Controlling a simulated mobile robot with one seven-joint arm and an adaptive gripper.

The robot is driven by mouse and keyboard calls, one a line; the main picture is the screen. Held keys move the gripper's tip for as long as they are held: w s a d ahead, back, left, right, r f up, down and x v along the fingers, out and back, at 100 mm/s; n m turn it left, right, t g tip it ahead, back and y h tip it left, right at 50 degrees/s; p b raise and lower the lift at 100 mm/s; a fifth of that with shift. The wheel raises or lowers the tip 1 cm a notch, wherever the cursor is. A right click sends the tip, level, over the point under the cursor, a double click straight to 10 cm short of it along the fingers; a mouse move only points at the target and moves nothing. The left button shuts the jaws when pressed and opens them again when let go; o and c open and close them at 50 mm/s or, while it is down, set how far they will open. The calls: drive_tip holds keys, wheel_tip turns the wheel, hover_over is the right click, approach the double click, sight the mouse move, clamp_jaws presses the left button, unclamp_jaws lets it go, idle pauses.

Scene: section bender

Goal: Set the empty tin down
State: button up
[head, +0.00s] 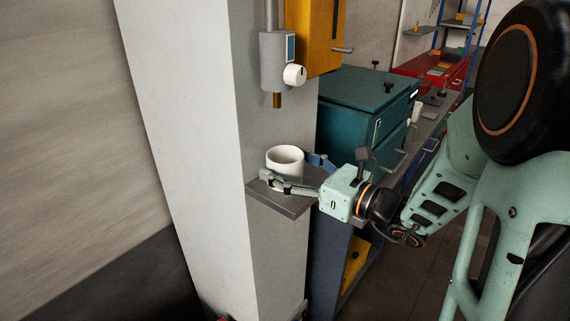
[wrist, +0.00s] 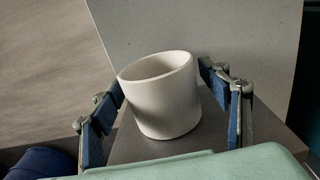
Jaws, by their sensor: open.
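The empty tin (head: 284,160) is a plain white open-topped cup shape. It stands upright on a small grey shelf (head: 290,207) fixed to a pale column. In the wrist view the tin (wrist: 162,100) sits between my fingers, with its rim up and its inside looking empty. My gripper (head: 302,173) reaches in from the right at the tin's height. Its blue-padded fingers are open on both sides of the tin, and the wrist view (wrist: 165,98) shows gaps between pads and tin. The tin's underside is hidden.
The pale column (head: 204,160) rises right behind the shelf. A grey dispenser head with a brass nozzle (head: 277,100) hangs above the tin. Teal cabinets (head: 365,105) stand behind to the right, close to my wrist. The shelf (wrist: 235,136) is narrow, with little bare room around the tin.

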drive_tip(key=b+v, duration=0.1)
drive_tip(key=v, duration=1)
drive_tip(key=shift+s+d+b, duration=0.25)
drive_tip(key=shift+d+b, duration=0.05)
drive_tip(key=shift+b, duration=0.05)
drive_tip(key=shift+a+f, duration=0.1)
